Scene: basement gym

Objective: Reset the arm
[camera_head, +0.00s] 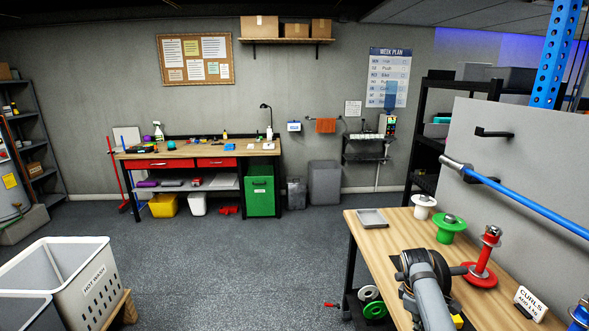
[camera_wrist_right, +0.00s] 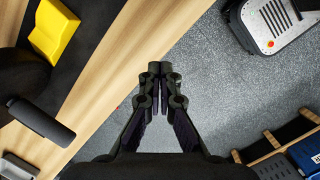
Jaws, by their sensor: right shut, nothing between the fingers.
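My right arm (camera_head: 425,285) reaches in from the bottom of the head view, over the wooden bench (camera_head: 385,233) at the lower right. Its fingertips are hidden there by the arm. In the right wrist view my right gripper (camera_wrist_right: 160,68) is shut and empty, its two fingertips together. It points past the bench edge, with grey floor behind the fingers. My left gripper is not in view.
The bench holds a grey tray (camera_head: 372,218), a white spool (camera_head: 424,206), a green spool (camera_head: 447,229), a red stand (camera_head: 484,265) and a sign (camera_head: 530,303). A blue bar (camera_head: 530,206) juts above it. Mid-floor is clear.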

